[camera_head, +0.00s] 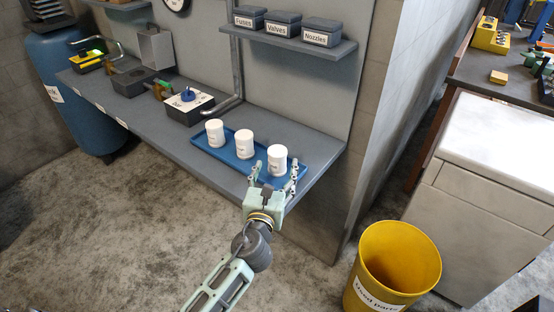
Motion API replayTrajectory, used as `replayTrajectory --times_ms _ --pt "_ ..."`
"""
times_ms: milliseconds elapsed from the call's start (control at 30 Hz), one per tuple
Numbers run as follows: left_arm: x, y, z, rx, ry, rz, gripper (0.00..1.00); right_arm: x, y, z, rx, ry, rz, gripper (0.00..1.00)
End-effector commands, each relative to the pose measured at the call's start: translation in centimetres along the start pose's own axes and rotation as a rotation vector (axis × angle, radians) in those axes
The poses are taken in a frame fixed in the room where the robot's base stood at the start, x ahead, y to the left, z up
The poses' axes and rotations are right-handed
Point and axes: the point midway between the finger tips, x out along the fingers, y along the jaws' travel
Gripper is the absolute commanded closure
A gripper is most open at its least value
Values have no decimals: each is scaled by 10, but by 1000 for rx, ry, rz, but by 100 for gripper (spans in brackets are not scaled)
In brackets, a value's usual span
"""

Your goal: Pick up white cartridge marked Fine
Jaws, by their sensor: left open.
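Three white cartridges stand upright on a blue tray (222,154) at the right end of the grey bench. There is a left cartridge (215,133), a middle cartridge (244,144) and a right cartridge (277,160). Each has small dark marking that is too small to read, so I cannot tell which says Fine. My left gripper (275,172) is open at the tray's front edge, its fingers on either side of the right cartridge's lower part as seen here. I cannot tell whether they touch it. My right gripper is not in view.
A device with a blue knob (188,103) stands on the bench left of the tray. A shelf (290,45) with boxes labelled Fuses, Valves and Nozzles hangs above. A yellow bin (392,268) stands on the floor at right, near a white cabinet (490,170).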

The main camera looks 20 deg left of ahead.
Motion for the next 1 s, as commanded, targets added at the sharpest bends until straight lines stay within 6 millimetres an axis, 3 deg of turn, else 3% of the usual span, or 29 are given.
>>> replayTrajectory --times_ms 333,667,1000 --pt "45 7 -3 -2 -1 1 34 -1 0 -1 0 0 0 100" --pt "51 7 -4 -2 0 0 34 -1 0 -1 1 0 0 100" --pt "51 7 -4 -1 0 1 64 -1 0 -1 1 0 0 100"
